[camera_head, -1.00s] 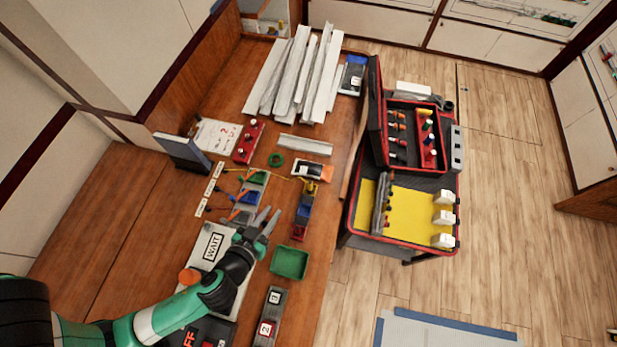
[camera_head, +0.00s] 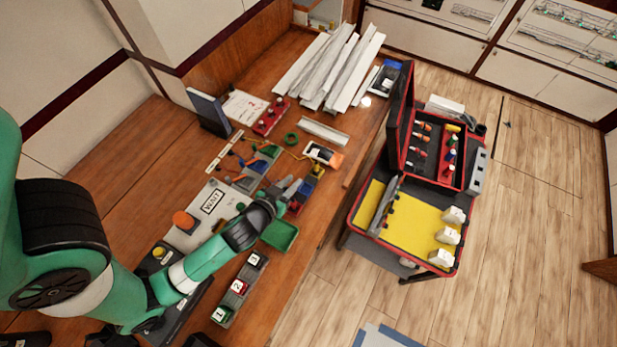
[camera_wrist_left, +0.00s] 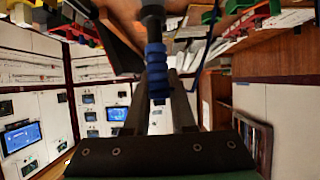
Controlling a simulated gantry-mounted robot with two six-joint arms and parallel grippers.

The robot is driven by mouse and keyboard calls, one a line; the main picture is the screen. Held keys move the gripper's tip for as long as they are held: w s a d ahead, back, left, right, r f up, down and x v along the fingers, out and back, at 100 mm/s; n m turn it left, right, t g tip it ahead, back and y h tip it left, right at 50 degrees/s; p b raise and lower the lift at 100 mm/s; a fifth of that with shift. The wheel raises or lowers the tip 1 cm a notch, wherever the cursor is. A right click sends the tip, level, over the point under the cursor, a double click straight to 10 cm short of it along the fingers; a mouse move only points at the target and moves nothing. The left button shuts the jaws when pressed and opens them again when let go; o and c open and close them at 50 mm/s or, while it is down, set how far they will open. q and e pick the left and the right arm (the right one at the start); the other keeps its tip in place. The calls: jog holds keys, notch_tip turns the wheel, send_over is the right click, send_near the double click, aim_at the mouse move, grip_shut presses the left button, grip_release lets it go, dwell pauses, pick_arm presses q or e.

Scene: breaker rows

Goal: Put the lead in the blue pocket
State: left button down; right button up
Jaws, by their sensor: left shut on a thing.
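My left gripper (camera_head: 297,187) is shut on a lead with a ribbed blue sleeve (camera_wrist_left: 157,72), which shows between the fingers in the left wrist view. A thin blue cable (camera_wrist_left: 208,45) hangs at its right there. In the head view the fingertips are over or beside a strip of coloured pockets, with yellow (camera_head: 318,171) at the far end and red (camera_head: 292,210) at the near end. The blue pocket (camera_head: 307,188) lies between them, partly hidden by the fingers. I cannot tell whether the lead touches it. My right gripper is not in view.
A green tray (camera_head: 281,236) is just in front of the strip. A grey panel marked WAIT (camera_head: 213,200) and coloured breaker blocks (camera_head: 263,158) with orange leads lie to the left. White trunking (camera_head: 330,70) lies at the back. An open tool case (camera_head: 418,225) stands right of the bench.

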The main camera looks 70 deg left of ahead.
pick_arm(q)
jog(key=x, duration=0.4)
jog(key=f+x, duration=0.1)
jog(key=x, duration=0.3)
jog(key=d+f+b+x, duration=0.1)
jog(key=x, duration=0.2)
jog(key=shift+a+f, duration=0.15)
jog(key=shift+w+a+f, duration=0.1)
jog(key=shift+w+f, duration=0.05)
jog(key=shift+f, duration=0.1)
notch_tip(320, 180, down, 3)
jog(key=shift+f+b, duration=0.1)
jog(key=shift+b, duration=0.65)
